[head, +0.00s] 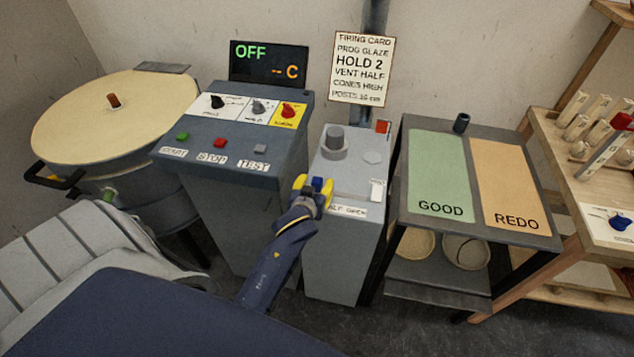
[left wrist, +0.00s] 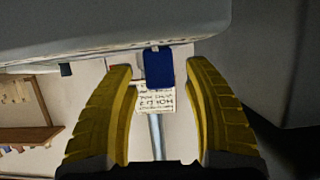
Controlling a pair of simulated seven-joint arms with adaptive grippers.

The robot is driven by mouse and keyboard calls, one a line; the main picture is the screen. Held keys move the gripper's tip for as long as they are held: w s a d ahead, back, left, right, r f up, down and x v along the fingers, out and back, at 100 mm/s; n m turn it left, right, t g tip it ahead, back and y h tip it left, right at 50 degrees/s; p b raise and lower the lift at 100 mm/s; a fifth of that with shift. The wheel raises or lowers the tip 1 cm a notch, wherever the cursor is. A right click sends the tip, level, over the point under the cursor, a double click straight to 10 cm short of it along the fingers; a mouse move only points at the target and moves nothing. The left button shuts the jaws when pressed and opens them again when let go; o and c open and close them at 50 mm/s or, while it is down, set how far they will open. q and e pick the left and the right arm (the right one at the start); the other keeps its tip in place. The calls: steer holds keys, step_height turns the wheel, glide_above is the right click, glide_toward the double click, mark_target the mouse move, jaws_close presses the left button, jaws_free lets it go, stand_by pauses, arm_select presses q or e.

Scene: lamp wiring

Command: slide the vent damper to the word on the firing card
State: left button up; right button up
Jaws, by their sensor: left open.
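The firing card (head: 362,68) on the wall reads "VENT HALF" among its lines; it also shows in the left wrist view (left wrist: 153,97). The grey vent box (head: 345,245) stands below it. On its front edge a label strip (head: 349,210) shows "HALF OPEN"; its left part is hidden by my gripper. My left gripper (head: 314,187) is open at the box's front left. A blue damper knob (left wrist: 159,68) lies between its yellow fingertips, with gaps visible on both sides. The knob shows only partly in the head view (head: 317,184). My right gripper is not in view.
The kiln control panel (head: 237,130) with its buttons and knobs stands close on the left, its display reading OFF. A round kiln (head: 113,115) is farther left. A table with GOOD (head: 439,175) and REDO (head: 509,185) mats stands right of the box.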

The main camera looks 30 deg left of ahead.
arm_select(q)
steer(key=shift+w+a+f, duration=0.2)
steer(key=shift+w+f, duration=0.05)
steer(key=shift+w, duration=0.4)
jaws_close()
